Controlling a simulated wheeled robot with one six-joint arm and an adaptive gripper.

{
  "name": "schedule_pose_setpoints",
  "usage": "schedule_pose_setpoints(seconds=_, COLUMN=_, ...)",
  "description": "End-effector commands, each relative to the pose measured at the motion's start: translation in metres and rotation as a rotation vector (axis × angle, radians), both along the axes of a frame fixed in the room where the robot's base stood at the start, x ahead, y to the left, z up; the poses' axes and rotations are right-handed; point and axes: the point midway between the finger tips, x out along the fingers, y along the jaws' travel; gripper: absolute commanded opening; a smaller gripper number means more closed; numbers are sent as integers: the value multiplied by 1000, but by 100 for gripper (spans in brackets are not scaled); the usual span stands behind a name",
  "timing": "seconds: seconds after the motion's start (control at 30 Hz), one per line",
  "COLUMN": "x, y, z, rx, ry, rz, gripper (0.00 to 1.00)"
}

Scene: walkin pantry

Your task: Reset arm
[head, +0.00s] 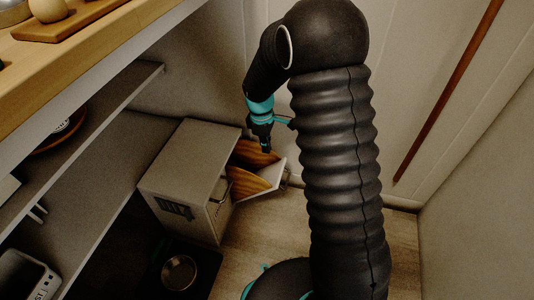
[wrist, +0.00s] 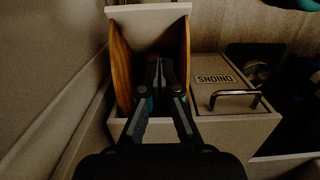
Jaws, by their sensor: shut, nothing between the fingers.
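My gripper (head: 266,146) shows in the head view at the end of my black arm, pointing down, its fingers together. It is above or just in front of a small open box with wooden boards (head: 255,180); the exact gap is unclear. In the wrist view my gripper (wrist: 159,68) is shut and empty. Its fingers overlie the dark inside of the open white box (wrist: 150,14), between a wooden board on the left (wrist: 122,65) and one on the right (wrist: 182,50).
A pale box lettered ONIONS (wrist: 228,124), with a metal handle (wrist: 235,97), stands beside the open box. In the head view, shelves (head: 80,115) and a wooden counter (head: 75,48) fill the left. Walls close in behind and right. Bare floor (head: 262,232) shows left of my arm.

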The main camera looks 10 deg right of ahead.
Motion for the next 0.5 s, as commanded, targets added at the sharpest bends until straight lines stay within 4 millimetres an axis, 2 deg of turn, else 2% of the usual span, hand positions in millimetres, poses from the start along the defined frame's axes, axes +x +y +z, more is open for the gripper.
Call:
schedule_pose_setpoints(seconds=0.1, x=0, y=0, z=8, rx=0, ry=0, rz=1, gripper=0)
schedule_pose_setpoints(seconds=0.33, x=0, y=0, z=10, rx=-1, ry=1, rz=-5, gripper=0)
schedule_pose_setpoints(seconds=0.5, x=-1, y=0, z=10, rx=-4, ry=-4, rz=-98, gripper=0)
